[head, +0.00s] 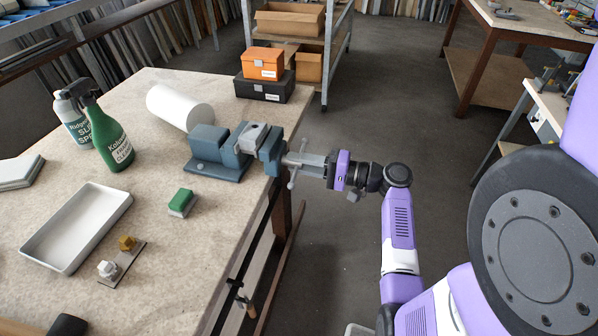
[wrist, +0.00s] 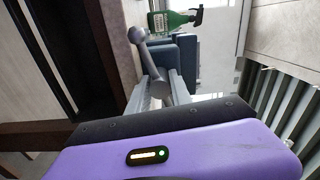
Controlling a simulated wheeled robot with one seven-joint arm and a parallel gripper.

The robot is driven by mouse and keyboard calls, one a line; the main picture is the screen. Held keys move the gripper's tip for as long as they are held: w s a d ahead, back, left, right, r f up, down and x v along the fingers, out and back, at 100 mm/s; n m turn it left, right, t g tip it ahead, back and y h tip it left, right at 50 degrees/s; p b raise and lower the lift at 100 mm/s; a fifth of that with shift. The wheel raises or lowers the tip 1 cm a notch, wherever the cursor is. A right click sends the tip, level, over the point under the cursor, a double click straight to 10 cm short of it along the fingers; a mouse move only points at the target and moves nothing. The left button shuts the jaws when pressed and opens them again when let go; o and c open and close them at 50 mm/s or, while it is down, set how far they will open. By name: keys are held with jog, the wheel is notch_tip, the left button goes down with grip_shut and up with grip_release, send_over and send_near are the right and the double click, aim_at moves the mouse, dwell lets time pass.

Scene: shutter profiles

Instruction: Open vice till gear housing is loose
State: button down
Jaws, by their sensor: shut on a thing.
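The blue-grey vice (head: 222,153) is mounted at the right edge of the workbench, and its body also shows in the wrist view (wrist: 182,52). The light grey gear housing (head: 253,137) sits between the vice jaws. The vice handle (head: 291,176) is a grey bar with round ends at the front of the screw; in the wrist view the handle (wrist: 138,36) points up and left, ball end toward the camera. My gripper (head: 307,163) reaches in from the right and is shut on the handle at the screw end. The exact finger contact is partly hidden.
A white roll (head: 180,107), a green spray bottle (head: 109,135), a white tray (head: 75,228), a green-and-white sponge (head: 181,203) and orange and black boxes (head: 263,63) stand on the workbench (head: 190,260). Open floor lies right of the bench.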

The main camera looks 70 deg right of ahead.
jog(key=n+b, duration=0.1)
jog(key=b, duration=0.1)
jog(key=n+b, duration=0.4)
jog(key=shift+w+f, duration=0.1)
jog(key=shift+f, duration=0.25)
jog(key=n+b, duration=0.3)
jog(key=shift+r, duration=0.25)
jog(key=shift+r+n, duration=0.1)
jog(key=shift+n, duration=0.2)
jog(key=c, duration=1.2)
grip_release()
jog(key=shift+o, duration=0.2)
jog(key=s, duration=0.7)
jog(key=shift+s+d+b, duration=0.3)
jog(key=shift+s+b, duration=0.05)
jog(key=shift+s, duration=0.05)
